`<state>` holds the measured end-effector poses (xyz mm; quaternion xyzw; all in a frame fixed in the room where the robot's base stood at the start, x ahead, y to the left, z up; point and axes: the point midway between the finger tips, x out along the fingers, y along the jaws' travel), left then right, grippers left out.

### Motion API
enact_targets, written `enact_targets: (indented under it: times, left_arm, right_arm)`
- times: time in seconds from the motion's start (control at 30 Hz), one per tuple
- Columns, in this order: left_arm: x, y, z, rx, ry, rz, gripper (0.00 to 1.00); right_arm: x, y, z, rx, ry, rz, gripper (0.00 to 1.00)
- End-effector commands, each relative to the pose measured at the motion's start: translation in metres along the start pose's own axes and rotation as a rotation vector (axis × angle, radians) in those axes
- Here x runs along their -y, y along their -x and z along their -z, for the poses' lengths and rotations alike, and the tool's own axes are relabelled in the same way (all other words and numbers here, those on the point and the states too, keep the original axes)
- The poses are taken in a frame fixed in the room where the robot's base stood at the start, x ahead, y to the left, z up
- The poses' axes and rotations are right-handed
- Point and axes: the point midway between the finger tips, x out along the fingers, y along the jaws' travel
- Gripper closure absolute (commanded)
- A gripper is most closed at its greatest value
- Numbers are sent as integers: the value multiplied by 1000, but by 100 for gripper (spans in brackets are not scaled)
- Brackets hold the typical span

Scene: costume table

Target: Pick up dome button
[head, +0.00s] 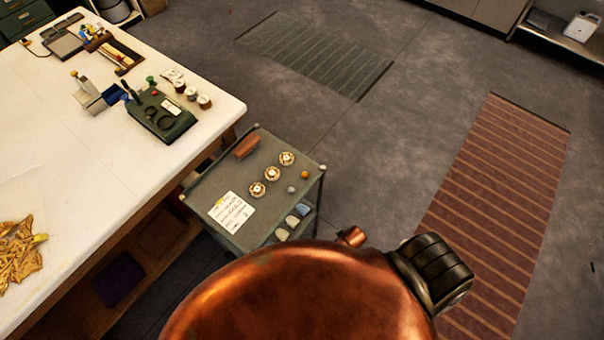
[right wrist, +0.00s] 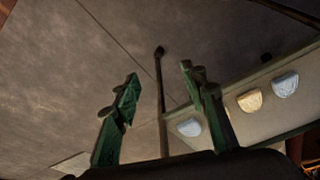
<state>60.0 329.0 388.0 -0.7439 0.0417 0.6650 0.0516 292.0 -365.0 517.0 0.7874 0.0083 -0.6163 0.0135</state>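Small button-like pieces lie on the top of a grey cart (head: 225,180) in the head view. I cannot tell which is the dome button. My right gripper (right wrist: 160,72) shows in the right wrist view with its green fingers apart and nothing between them, beside the cart. My left gripper is not in view.
The cart top also holds a brown block (head: 246,145) and a written card (head: 232,212). Pale pieces lie on its lower shelf, including a blue one (right wrist: 285,85). A cluttered white table (head: 110,160) stands left. Floor to the right is open, with a striped rug (head: 500,200).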

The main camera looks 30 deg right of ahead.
Motion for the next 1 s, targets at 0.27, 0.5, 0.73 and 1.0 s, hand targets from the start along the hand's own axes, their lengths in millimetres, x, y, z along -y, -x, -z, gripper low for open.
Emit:
enact_targets:
  times: [0.27,0.5,0.73,1.0]
  left_arm:
    - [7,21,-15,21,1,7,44]
    - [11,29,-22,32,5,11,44]
    - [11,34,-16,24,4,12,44]
    - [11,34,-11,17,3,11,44]
  right_arm:
    - [43,152,146,-87,25,84,60]
    - [74,239,182,-107,70,129,60]
    - [96,301,204,-113,126,160,60]
    - [102,306,239,-66,142,170,60]
